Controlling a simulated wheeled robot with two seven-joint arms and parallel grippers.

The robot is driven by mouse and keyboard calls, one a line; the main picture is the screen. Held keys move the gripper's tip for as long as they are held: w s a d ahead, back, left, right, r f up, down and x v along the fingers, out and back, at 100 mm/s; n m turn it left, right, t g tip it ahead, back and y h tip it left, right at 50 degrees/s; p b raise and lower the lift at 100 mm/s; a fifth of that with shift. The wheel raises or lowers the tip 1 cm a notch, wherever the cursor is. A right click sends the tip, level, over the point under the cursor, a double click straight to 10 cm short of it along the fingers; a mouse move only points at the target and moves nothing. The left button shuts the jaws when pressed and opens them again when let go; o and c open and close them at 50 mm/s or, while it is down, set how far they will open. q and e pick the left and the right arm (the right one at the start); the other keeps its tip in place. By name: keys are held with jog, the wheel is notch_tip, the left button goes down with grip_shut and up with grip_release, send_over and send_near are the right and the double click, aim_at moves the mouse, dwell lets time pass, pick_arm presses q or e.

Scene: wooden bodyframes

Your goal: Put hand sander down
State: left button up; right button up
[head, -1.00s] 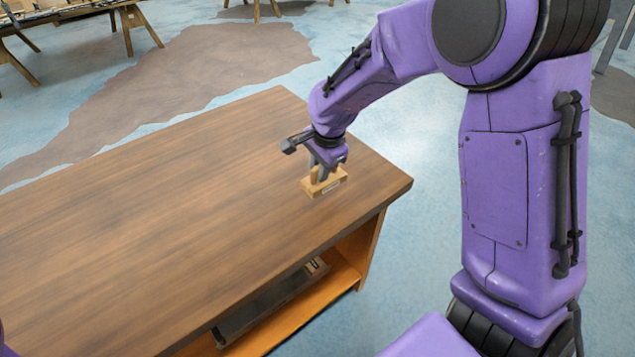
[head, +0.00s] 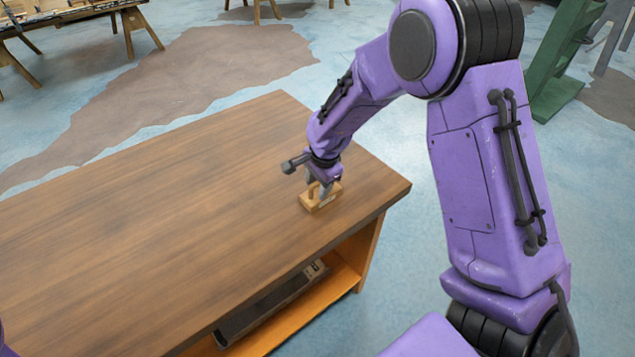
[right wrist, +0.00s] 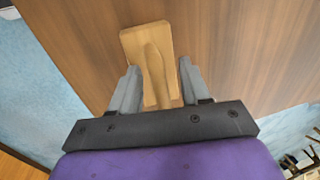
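The hand sander (head: 318,204) is a small wooden block with a raised wooden handle. It rests flat on the brown wooden table (head: 180,200), near the far right corner. My right gripper (head: 323,187) points down over it. In the right wrist view, the two grey fingers of my right gripper (right wrist: 158,68) stand apart on either side of the sander's handle (right wrist: 154,72). A gap shows between each finger and the handle. My left gripper is out of view.
The tabletop left of the sander is clear. Below it, an orange shelf (head: 338,283) holds a dark flat item (head: 265,310). A green stand (head: 565,65) is on the floor at upper right. Wooden trestle tables (head: 75,15) stand at the back left.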

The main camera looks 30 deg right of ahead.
jog(key=b, duration=0.2)
jog(key=shift+f+b, duration=0.3)
jog(key=shift+b, duration=0.1)
notch_tip(320, 180, up, 11)
jog(key=s+p, duration=0.1)
jog(key=s, duration=0.1)
jog(key=shift+d, duration=0.25)
